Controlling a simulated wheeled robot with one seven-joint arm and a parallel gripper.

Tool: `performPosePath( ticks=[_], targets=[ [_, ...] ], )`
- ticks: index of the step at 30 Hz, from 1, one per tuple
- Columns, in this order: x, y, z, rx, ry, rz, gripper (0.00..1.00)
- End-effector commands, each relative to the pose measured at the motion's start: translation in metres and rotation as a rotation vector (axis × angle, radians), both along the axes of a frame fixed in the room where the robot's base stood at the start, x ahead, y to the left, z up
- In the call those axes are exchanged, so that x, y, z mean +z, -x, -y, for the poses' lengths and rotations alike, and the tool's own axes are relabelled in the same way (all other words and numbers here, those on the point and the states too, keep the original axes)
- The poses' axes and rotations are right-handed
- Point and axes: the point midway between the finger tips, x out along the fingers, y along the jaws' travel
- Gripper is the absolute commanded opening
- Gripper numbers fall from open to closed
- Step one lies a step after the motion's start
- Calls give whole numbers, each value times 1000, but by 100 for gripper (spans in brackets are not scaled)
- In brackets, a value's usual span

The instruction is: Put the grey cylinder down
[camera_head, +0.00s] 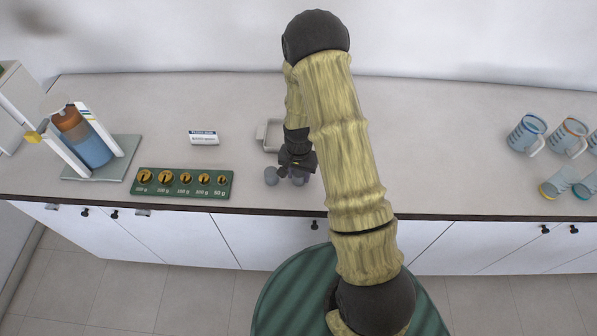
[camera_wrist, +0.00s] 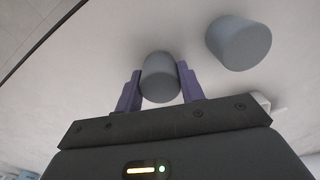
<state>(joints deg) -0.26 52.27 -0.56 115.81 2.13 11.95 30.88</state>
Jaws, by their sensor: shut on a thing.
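My gripper (camera_wrist: 160,80) is shut on a grey cylinder (camera_wrist: 160,65), which sits between the two purple fingers in the wrist view. In the head view my gripper (camera_head: 297,169) is low over the front part of the counter, with the held cylinder (camera_head: 299,181) partly hidden beneath it. I cannot tell whether the held cylinder touches the counter. A second grey cylinder (camera_wrist: 239,43) stands free beside it, apart from the fingers.
Left are a green weight board (camera_head: 141,190), a small label block (camera_head: 203,138) and a stand with a blue-and-orange vessel (camera_head: 90,150). Several mugs (camera_head: 527,131) stand far right.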

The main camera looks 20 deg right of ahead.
Motion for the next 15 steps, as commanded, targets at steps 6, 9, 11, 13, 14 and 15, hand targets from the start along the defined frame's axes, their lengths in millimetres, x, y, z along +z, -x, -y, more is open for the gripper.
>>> performPosePath(
  ticks=[6,9,11,13,14,15],
  targets=[
    [-1,0,1,-2,1,1,6],
    [-3,0,1,-3,1,1,40],
    [-3,0,1,-3,1,1,52],
    [-2,0,1,-3,1,1,60],
    [-2,0,1,-3,1,1,60],
    [-2,0,1,-3,1,1,60]
  ],
)
